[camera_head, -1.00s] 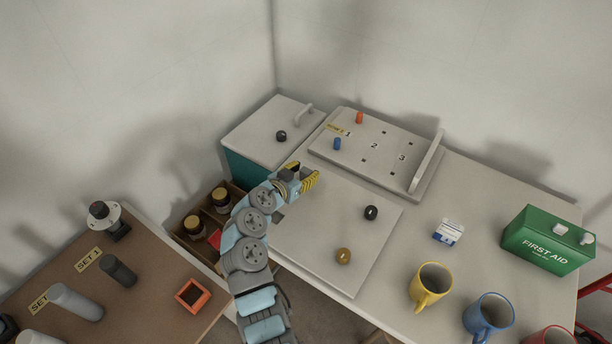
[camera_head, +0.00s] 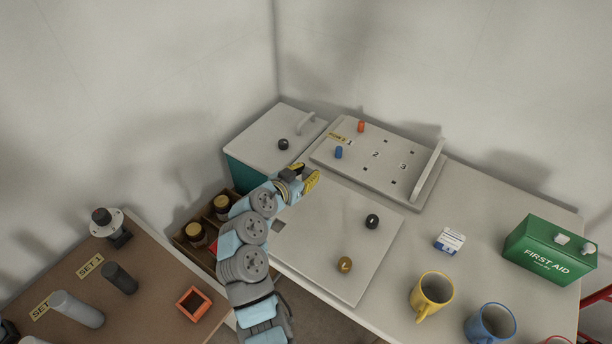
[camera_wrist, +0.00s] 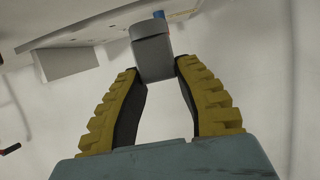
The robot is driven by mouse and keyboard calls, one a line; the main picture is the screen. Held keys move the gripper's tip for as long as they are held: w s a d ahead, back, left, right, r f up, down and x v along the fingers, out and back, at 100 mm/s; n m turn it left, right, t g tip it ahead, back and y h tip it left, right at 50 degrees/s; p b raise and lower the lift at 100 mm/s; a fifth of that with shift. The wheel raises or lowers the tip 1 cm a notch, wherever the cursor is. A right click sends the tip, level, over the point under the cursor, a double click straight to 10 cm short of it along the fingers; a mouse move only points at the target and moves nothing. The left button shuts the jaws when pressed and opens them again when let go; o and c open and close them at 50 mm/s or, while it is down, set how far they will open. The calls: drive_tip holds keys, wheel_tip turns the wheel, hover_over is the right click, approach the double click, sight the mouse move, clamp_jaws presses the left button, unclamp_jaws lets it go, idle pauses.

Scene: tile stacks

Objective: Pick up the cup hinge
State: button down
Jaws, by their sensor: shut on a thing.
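My gripper (camera_wrist: 161,72) is shut on a grey metal piece, which I take to be the cup hinge (camera_wrist: 153,55). The piece is held between the tips of the yellow ribbed fingers in the wrist view, with its blocky, round-edged end towards the camera. In the head view my gripper (camera_head: 308,180) is over the far left part of the light board, near the slotted panel. The held piece cannot be made out there, and its height over the board is hard to tell.
Behind are a numbered panel (camera_head: 350,180) with a handle and a lidded box (camera_head: 265,140). Mugs (camera_head: 431,294) and a first aid box (camera_head: 549,249) stand right.

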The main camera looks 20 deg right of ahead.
drive_tip(key=s+a+r, duration=0.2)
drive_tip(key=s+r, duration=0.6)
drive_tip(key=s, duration=0.4)
drive_tip(key=shift+s+r+p, duration=0.15)
drive_tip(key=shift+s+p, duration=0.15)
drive_tip(key=shift+p, duration=0.15)
